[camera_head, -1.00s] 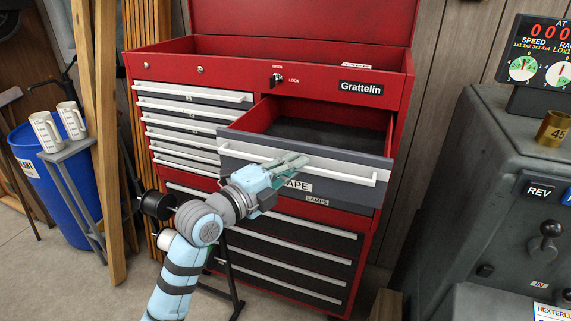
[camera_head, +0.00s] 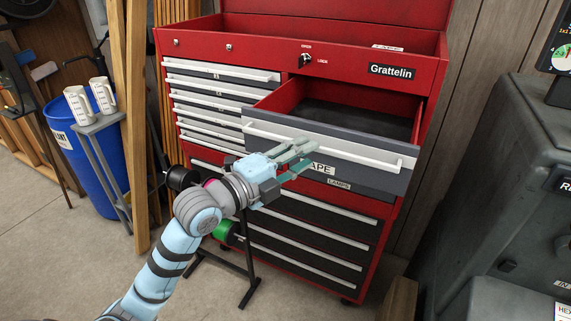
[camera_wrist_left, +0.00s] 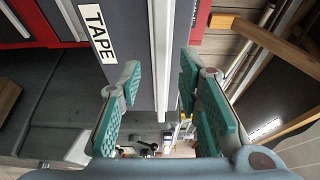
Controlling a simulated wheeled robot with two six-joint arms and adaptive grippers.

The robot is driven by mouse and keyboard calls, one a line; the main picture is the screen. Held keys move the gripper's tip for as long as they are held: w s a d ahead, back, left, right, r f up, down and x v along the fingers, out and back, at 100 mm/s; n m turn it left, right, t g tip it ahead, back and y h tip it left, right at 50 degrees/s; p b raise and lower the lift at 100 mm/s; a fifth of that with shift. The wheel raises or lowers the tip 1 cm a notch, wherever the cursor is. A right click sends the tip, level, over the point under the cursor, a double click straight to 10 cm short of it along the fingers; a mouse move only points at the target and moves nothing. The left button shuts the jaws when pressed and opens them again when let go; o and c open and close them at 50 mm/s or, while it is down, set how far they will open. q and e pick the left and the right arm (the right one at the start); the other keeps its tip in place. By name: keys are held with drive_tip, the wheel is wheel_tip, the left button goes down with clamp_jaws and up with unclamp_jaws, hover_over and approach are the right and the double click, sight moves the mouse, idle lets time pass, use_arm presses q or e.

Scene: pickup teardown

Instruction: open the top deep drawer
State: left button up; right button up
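The top deep drawer (camera_head: 372,176), with a grey front labelled TAPE, is pulled out of the red tool chest (camera_head: 345,60). Its inside shows dark and empty. Its long white handle (camera_head: 350,155) runs across the front. My left gripper (camera_head: 302,158) is at the handle, left of its middle. In the left wrist view, the two green-padded fingers (camera_wrist_left: 160,88) are spread apart. The white handle bar (camera_wrist_left: 161,50) runs between them, with gaps visible on both sides. The TAPE label (camera_wrist_left: 93,33) shows at the upper left there. My right gripper is not in view.
Closed shallow drawers (camera_head: 215,95) are at the chest's left; closed dark drawers (camera_head: 320,235) are below. Wooden planks (camera_head: 134,130), a blue bin (camera_head: 90,160) and a small stand with two white mugs (camera_head: 103,95) are left. A grey machine (camera_head: 495,170) stands right.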

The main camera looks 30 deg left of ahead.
use_arm(q)
drive_tip(key=v, duration=0.7)
drive_tip(key=shift+s, duration=0.3)
drive_tip(key=shift+a, duration=0.1)
